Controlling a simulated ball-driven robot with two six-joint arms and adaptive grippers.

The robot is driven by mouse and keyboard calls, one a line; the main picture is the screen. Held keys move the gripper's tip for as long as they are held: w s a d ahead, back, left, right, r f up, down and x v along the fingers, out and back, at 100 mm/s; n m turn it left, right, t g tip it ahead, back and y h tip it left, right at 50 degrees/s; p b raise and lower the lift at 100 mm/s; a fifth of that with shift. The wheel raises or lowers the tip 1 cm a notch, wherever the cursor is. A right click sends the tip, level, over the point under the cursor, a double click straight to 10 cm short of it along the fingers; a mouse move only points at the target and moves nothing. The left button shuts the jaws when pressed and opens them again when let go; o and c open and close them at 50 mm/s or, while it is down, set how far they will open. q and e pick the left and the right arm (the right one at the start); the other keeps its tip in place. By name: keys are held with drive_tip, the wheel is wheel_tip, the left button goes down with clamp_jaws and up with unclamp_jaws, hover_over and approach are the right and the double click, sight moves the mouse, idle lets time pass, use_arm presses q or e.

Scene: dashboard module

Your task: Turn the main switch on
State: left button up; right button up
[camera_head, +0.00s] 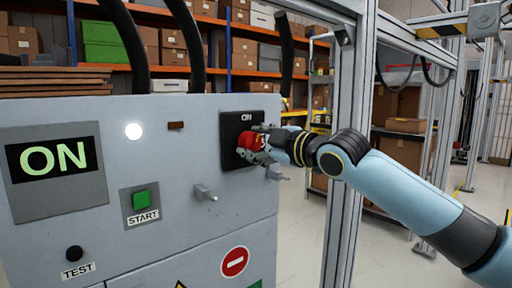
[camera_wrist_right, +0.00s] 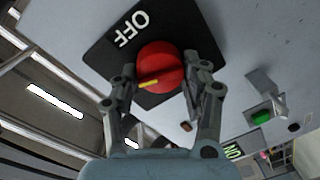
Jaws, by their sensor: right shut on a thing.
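The main switch is a red rotary knob (camera_head: 248,140) on a black plate (camera_head: 229,126) at the right of the grey panel. "ON" is printed above the knob in the head view. The wrist view shows the red knob (camera_wrist_right: 160,62) with a yellow mark low on its face, and "OFF" on the plate (camera_wrist_right: 110,50). My right gripper (camera_head: 264,146) is shut on the knob, one finger on each side. A display (camera_head: 52,160) at the left of the panel reads "ON", and a white lamp (camera_head: 133,131) is lit. My left gripper is not in view.
A green START button (camera_head: 141,200), a black TEST knob (camera_head: 74,253) and a small metal peg (camera_head: 206,193) stick out of the panel. A metal frame post (camera_head: 346,150) stands right of the panel, behind my right arm. Shelves with boxes are farther back.

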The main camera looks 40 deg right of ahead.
drive_tip(key=shift+f+n+h+b, duration=0.1)
drive_tip(key=shift+n+h+b, duration=0.2)
drive_tip(key=shift+n, duration=1.5)
drive_tip(key=o, duration=1.2)
drive_tip(key=shift+c, duration=0.2)
drive_tip(key=shift+s, duration=0.15)
drive_tip(key=s, duration=0.7)
drive_tip(key=shift+d+r, duration=0.25)
drive_tip(key=shift+r, duration=0.05)
drive_tip(key=shift+s, duration=0.1)
drive_tip(key=shift+f, duration=0.1)
